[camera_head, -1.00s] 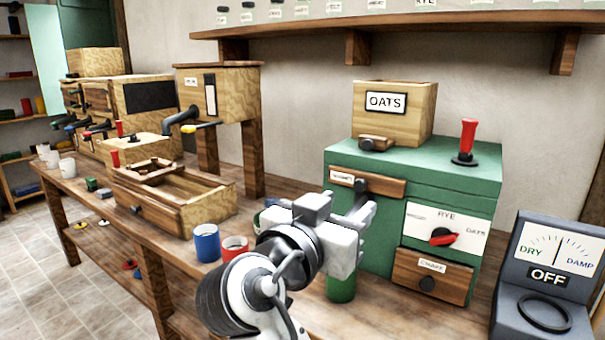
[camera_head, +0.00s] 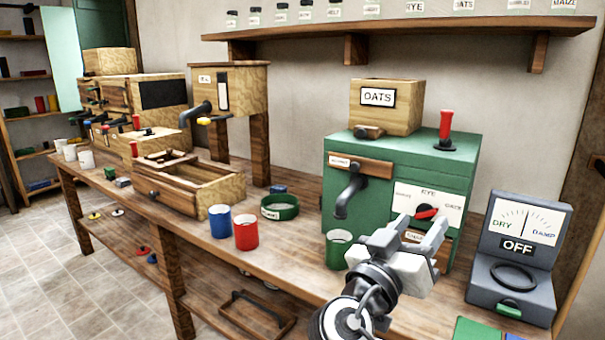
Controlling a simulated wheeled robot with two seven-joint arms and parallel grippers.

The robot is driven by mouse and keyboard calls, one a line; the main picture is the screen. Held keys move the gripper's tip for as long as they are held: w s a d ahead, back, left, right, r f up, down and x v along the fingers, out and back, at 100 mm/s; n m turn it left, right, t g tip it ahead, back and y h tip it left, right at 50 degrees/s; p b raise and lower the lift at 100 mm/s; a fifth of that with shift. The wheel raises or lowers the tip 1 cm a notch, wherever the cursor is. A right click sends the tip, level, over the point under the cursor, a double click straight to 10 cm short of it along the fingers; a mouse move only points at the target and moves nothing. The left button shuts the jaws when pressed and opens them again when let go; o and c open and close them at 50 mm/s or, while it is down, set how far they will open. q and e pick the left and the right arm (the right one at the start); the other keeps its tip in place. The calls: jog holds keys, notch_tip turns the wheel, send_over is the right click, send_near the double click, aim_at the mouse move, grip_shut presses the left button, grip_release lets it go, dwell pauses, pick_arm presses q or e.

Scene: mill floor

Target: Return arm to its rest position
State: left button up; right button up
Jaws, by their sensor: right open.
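My right gripper (camera_head: 425,232) is open and empty. It is in front of the green mill (camera_head: 340,205), near the dial (camera_head: 427,212) and the lower drawer, which it partly hides. I cannot tell whether it touches the mill. A green cup (camera_head: 340,248) stands just left of it, below the mill's black spout (camera_head: 350,195). The oats hopper box (camera_head: 392,118) sits on top of the mill. My left gripper is not in the frame.
A moisture meter (camera_head: 517,250) reading OFF stands to the right. A blue cup (camera_head: 220,221), a red cup (camera_head: 246,232) and a green round dish (camera_head: 280,207) stand left of the mill. A shelf (camera_head: 420,22) runs above. Bench top between the red and green cups is clear.

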jog(key=d+n+t+h, duration=0.1)
jog(key=d+n+h, duration=0.25)
jog(key=d, duration=1.15)
jog(key=s+a+f+n+g+y, duration=0.15)
jog(key=f+n+y, duration=0.35)
jog(key=f, duration=0.6)
jog(key=s+f+n+y, duration=0.25)
jog(key=f+y, duration=0.35)
jog(key=f, duration=0.5)
jog(key=s+a+f+n+g+y, duration=0.1)
jog(key=s+a+f+g+y, duration=0.15)
jog(key=s+f, duration=0.3)
jog(key=s+a+f+g+y, duration=0.1)
jog(key=s+a+f+y, duration=0.25)
jog(key=s, duration=0.25)
jog(key=s+a+f+n+g+y, duration=0.1)
jog(key=s+a+f+g+y, duration=0.1)
jog(key=s+f+y, duration=0.3)
jog(key=a+r+m+t, duration=0.1)
jog(key=a+m, duration=0.4)
jog(key=a, duration=0.3)
jog(key=shift+s+a+r+m+t+h, duration=0.15)
jog(key=shift+r+m+t+h, duration=0.15)
jog(key=shift+r+t+h, duration=0.15)
